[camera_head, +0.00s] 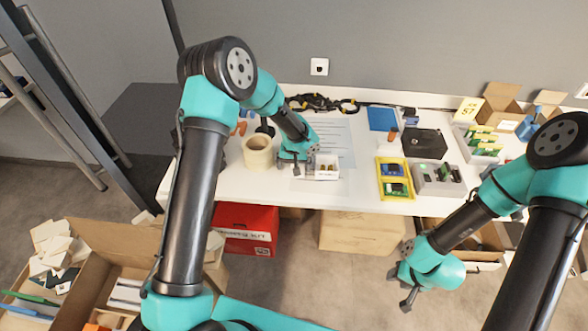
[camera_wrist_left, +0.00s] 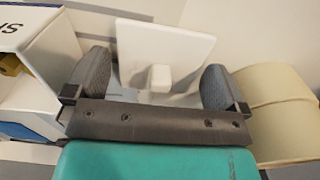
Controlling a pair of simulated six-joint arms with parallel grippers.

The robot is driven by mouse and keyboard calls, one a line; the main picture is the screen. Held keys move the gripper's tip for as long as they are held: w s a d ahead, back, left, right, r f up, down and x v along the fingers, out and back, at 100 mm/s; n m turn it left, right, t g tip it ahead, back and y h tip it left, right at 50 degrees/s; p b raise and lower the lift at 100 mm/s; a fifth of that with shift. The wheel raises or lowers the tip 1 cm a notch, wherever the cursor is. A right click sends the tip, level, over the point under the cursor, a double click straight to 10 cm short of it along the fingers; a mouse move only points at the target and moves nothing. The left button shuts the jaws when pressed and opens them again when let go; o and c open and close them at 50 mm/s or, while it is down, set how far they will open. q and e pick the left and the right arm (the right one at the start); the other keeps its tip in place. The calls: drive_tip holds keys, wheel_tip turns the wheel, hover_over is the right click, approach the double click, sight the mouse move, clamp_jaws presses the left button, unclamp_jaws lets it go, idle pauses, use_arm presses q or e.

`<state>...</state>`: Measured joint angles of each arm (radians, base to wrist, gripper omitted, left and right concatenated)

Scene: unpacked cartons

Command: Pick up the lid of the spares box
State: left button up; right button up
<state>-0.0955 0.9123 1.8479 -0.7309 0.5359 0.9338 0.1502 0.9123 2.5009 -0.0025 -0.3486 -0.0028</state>
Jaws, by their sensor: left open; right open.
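The white square lid (camera_wrist_left: 165,40) with a small white knob shows in the left wrist view, lying on the table. My left gripper (camera_wrist_left: 155,82) is open, with one finger on each side of the knob; I cannot tell whether either touches it. In the head view my left gripper (camera_head: 304,166) is low over the table and hides most of the lid. The white spares box (camera_head: 327,175) stands open just right of it, with brass-coloured items inside. In the wrist view the box (camera_wrist_left: 48,62) is at left. My right gripper (camera_head: 407,288) is open and empty, in front of the table.
A beige roll (camera_head: 258,158) stands close to the left of my left gripper. A paper sheet (camera_head: 338,132) lies behind. A yellow tray (camera_head: 394,179), a grey holder (camera_head: 438,188) and a black box (camera_head: 425,143) stand to the right.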

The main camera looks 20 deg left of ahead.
use_arm(q)
drive_tip(key=shift+c, duration=0.2)
drive_tip(key=c, duration=0.8)
drive_tip(key=shift+o, duration=0.2)
drive_tip(key=shift+r, duration=0.2)
drive_tip(key=shift+r, duration=0.6)
wheel_tip(320, 180, up, 2)
drive_tip(key=s+d, duration=0.2)
drive_tip(key=s, duration=0.5)
drive_tip(key=s+d+r, duration=0.1)
drive_tip(key=s+d, duration=0.1)
drive_tip(key=s, duration=0.6)
drive_tip(key=shift+s+d+r, duration=0.2)
drive_tip(key=shift+d+r, duration=0.05)
